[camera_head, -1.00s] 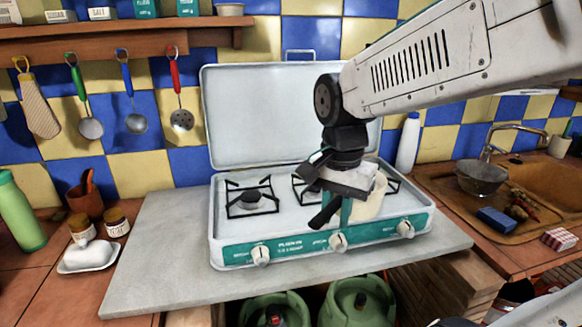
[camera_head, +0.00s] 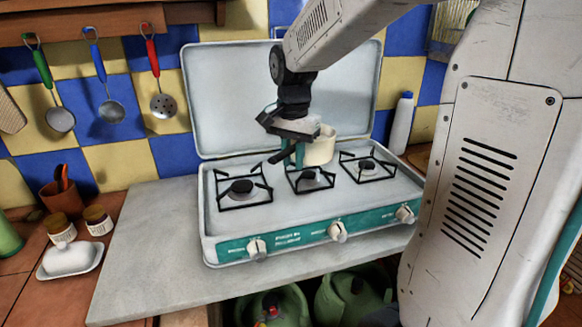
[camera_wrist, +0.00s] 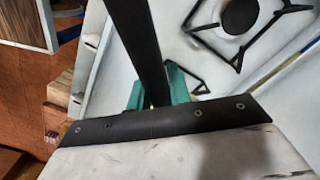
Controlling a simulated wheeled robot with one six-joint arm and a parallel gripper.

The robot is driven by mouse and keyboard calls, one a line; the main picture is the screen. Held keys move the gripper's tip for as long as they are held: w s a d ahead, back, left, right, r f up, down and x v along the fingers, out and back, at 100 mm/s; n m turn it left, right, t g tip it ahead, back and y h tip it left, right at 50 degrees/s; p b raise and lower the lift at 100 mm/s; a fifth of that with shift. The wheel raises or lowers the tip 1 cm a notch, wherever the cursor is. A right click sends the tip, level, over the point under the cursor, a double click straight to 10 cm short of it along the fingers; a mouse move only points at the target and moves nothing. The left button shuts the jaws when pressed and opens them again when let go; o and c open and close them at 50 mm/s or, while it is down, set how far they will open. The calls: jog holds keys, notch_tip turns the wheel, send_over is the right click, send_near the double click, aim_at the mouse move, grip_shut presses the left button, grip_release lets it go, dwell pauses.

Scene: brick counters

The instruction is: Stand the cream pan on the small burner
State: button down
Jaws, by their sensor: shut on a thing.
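The cream pan (camera_head: 320,148) hangs upright over the back of the middle burner (camera_head: 310,178), which looks the smallest of the three. Whether it touches the grate cannot be told. My gripper (camera_head: 292,154) is shut on its dark handle (camera_head: 280,156), left of the pan. In the wrist view the handle (camera_wrist: 138,45) runs as a black bar between the teal fingers (camera_wrist: 157,88). The pan's bowl is outside the wrist view.
The left burner (camera_head: 243,188) and right burner (camera_head: 367,165) are empty. The raised stove lid (camera_head: 230,95) stands behind the pan. A white bottle (camera_head: 400,125) is right of the stove. A butter dish (camera_head: 70,260) and jars (camera_head: 98,220) stand left.

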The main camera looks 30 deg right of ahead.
jog(key=shift+w+d+f, duration=0.1)
jog(key=shift+w+f, duration=0.2)
jog(key=shift+f, duration=0.6)
jog(key=shift+w+d+f, duration=0.1)
jog(key=shift+w+f, duration=0.15)
jog(key=shift+f, duration=0.6)
jog(key=shift+f, duration=0.3)
jog(key=c, duration=1.3)
grip_release()
notch_tip(320, 180, up, 12)
jog(key=shift+f, duration=0.1)
jog(key=shift+s+a+r, duration=0.1)
jog(key=shift+r, duration=0.2)
jog(key=s+a+f+n, duration=0.2)
jog(key=s+n, duration=0.2)
jog(key=s, duration=0.4)
jog(key=s+a+f+n+t, duration=0.1)
jog(key=s+a+n, duration=0.2)
jog(key=s, duration=0.5)
jog(key=s+a+f+n, duration=0.2)
jog(key=s+n, duration=0.3)
jog(key=s, duration=0.3)
jog(key=shift+s+a+f, duration=0.15)
jog(key=shift+a+f, duration=0.15)
jog(key=shift+a, duration=0.25)
